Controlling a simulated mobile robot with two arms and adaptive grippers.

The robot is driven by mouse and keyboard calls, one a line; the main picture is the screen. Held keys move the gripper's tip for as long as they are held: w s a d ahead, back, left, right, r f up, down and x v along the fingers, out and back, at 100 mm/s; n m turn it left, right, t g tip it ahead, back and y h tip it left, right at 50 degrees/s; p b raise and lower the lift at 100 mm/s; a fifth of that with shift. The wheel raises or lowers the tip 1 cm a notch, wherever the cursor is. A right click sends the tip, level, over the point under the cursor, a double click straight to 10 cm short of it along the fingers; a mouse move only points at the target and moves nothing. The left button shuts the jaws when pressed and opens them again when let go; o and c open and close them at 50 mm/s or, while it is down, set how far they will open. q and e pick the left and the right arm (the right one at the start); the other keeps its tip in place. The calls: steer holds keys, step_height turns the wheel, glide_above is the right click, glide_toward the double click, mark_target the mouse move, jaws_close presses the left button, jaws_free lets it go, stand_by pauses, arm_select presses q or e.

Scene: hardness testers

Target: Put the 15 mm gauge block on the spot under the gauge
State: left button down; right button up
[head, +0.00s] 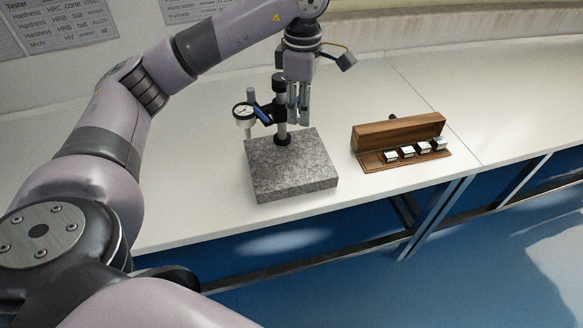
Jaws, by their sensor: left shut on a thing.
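The dial gauge (243,112) has a white face and hangs on a black stand (281,125) over the back left part of a grey speckled granite plate (292,172). The exact spot under its tip is too small to make out. My left gripper (298,121) points down above the back of the plate, just right of the stand's column in the picture. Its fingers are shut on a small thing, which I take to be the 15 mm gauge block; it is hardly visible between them. My right gripper is not in view.
An open wooden case (398,136) with several shiny gauge blocks (407,153) stands right of the plate; its left end looks empty. The white bench (205,205) is clear around them. Its front edge runs below the plate.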

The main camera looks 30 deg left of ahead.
arm_select(q)
steer(key=w+a+r+n, duration=0.1)
steer(key=w+a+n, duration=0.1)
steer(key=n, duration=0.4)
glide_above(293, 165)
step_height(293, 165, down, 5)
step_height(293, 165, down, 9)
steer(key=shift+f+p, duration=0.1)
steer(key=shift+p, duration=0.4)
step_height(293, 165, down, 5)
steer(key=shift+p, duration=0.3)
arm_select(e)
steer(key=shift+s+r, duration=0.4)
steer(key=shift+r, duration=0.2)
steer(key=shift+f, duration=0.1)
